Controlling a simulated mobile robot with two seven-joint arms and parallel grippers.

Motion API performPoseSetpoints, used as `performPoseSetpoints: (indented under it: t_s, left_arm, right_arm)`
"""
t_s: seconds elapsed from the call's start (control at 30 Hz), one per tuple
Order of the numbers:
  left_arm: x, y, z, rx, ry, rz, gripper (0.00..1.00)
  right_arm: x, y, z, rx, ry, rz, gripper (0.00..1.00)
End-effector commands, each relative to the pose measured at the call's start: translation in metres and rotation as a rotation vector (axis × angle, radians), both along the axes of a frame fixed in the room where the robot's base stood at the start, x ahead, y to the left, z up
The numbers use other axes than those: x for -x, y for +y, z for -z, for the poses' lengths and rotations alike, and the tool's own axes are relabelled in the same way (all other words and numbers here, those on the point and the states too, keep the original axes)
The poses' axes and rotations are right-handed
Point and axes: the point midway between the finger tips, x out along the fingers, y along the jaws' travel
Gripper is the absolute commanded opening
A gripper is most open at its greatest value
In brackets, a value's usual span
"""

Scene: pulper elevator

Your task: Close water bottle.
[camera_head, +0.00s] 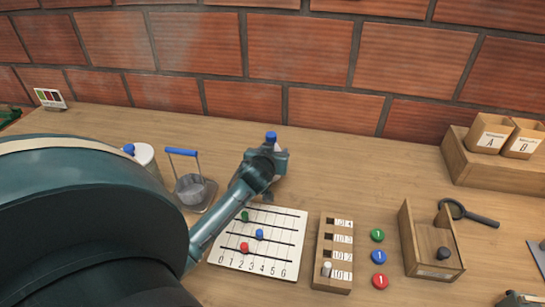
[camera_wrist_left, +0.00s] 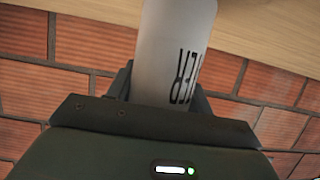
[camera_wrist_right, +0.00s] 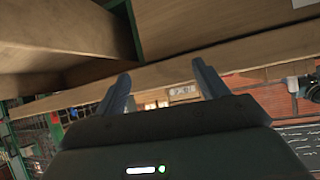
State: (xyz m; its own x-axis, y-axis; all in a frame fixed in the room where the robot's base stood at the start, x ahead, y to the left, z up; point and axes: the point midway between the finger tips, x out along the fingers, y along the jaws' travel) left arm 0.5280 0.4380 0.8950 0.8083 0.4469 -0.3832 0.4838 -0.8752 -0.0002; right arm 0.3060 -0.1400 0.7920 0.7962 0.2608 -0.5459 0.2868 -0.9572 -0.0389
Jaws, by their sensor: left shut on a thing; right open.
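My left gripper (camera_head: 266,163) is shut on the water bottle near the back middle of the table. In the left wrist view the bottle (camera_wrist_left: 178,45) is a pale, whitish cylinder with dark letters, gripped between the two fingers. In the head view a blue cap-like top (camera_head: 271,137) shows just above the gripper, and the gripper hides most of the bottle. I cannot tell whether this top is fully closed. My right gripper (camera_wrist_right: 163,90) shows only in the right wrist view, open and empty, below a wooden surface's edge.
A pegboard (camera_head: 285,230), slotted block (camera_head: 333,255), numbered discs (camera_head: 378,257), an open wooden box (camera_head: 412,240) and a magnifier (camera_head: 470,213) lie in front and right. The back right-middle is clear.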

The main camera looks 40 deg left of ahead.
Motion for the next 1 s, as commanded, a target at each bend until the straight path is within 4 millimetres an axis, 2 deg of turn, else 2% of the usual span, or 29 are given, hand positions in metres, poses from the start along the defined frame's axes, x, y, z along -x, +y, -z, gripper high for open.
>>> performPoseSetpoints:
  t_s: [0.1, 0.47, 0.5, 0.77, 1.0]
  left_arm:
    - [-0.0001, 0.0002, 0.0147, -0.001, 0.000, 0.000, 0.00]
    - [-0.0004, -0.0001, 0.0182, 0.000, -0.003, 0.001, 0.00]
    - [-0.0001, -0.0002, 0.0187, 0.000, -0.001, 0.001, 0.53]
    - [-0.0001, -0.0002, 0.0182, 0.000, 0.000, 0.001, 0.73]
    - [-0.0001, 0.0000, 0.0165, -0.001, 0.000, 0.000, 0.73]
  right_arm:
    - [-0.0002, 0.0000, 0.0015, 0.001, -0.001, -0.002, 0.72]
    - [-0.0002, 0.0007, 0.0026, 0.000, -0.004, -0.004, 0.72]
    - [-0.0003, 0.0009, 0.0017, -0.001, -0.004, -0.005, 0.72]
    - [0.0012, 0.0012, 0.0018, -0.001, -0.002, -0.006, 0.72]
    - [0.0038, 0.0012, 0.0020, -0.001, 0.003, -0.006, 0.72]
